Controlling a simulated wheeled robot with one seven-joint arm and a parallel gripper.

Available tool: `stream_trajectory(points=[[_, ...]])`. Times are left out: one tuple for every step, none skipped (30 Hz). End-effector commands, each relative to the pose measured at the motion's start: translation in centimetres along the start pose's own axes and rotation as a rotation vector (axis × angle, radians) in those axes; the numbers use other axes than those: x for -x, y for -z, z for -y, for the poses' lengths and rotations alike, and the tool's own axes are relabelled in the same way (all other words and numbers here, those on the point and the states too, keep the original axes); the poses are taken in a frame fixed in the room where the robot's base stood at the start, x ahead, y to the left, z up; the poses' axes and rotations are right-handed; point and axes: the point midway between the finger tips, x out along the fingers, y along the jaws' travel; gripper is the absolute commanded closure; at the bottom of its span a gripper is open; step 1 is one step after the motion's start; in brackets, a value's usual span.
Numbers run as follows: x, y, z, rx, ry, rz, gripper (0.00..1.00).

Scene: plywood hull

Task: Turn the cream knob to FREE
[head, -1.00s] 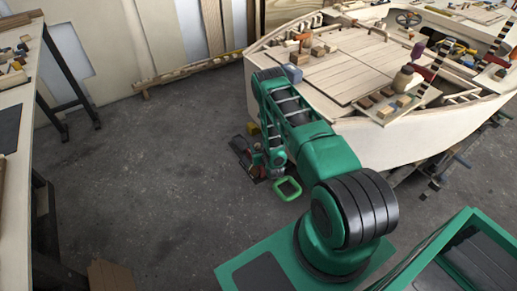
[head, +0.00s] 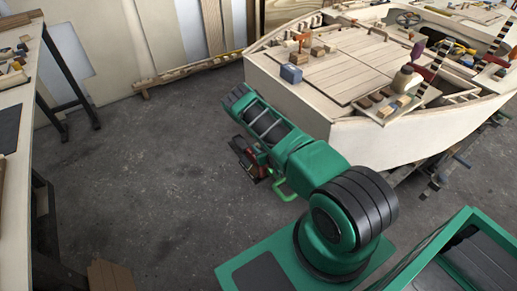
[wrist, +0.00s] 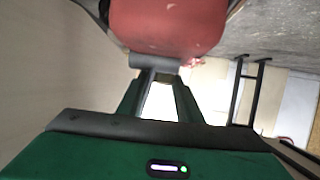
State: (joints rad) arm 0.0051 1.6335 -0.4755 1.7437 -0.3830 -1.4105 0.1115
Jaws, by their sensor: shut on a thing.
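In the wrist view, the two green fingers of my gripper (wrist: 157,72) reach forward and end at a short grey bar (wrist: 153,62). A large rounded red body (wrist: 166,24) lies just beyond the bar and is cut off by the top edge. My gripper is shut on the grey bar; I cannot tell whether the bar is joined to the red body. In the head view, my forearm hides most of the gripper, and a dark red and black shape (head: 241,146) shows at the forearm's left side. I cannot make out a cream knob or a FREE mark in either view.
The plywood hull (head: 390,144) fills the upper right, with blocks and tools on its deck. A small blue-grey box (head: 291,74) sits at its near left corner. A workbench (head: 12,190) lines the left edge. The grey floor (head: 150,185) between is mostly clear.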

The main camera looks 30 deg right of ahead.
Motion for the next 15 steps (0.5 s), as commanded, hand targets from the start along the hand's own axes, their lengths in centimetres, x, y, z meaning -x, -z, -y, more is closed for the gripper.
stream_trajectory(points=[[0.35,-0.79,-0.28,0.014,0.012,0.016,0.9],[0.35,-0.79,-0.34,0.016,0.02,0.016,0.9],[0.36,-0.84,-0.39,0.022,0.031,0.017,0.9],[0.35,-0.79,-0.39,0.025,0.039,0.017,0.91],[0.34,-0.73,-0.47,0.028,0.046,0.017,0.9],[0.34,-0.72,-0.43,0.03,0.055,0.017,0.9],[0.33,-0.64,-0.45,0.034,0.061,0.017,0.9],[0.32,-0.57,-0.46,0.035,0.066,0.016,0.9],[0.3,-0.47,-0.48,0.037,0.071,0.016,0.9],[0.28,-0.44,-0.45,0.038,0.074,0.016,0.9],[0.28,-0.42,-0.42,0.038,0.077,0.016,0.9],[0.27,-0.38,-0.42,0.038,0.079,0.016,0.9],[0.26,-0.34,-0.42,0.038,0.08,0.015,0.9],[0.25,-0.32,-0.42,0.038,0.081,0.015,0.9],[0.24,-0.29,-0.43,0.038,0.081,0.014,0.9]])
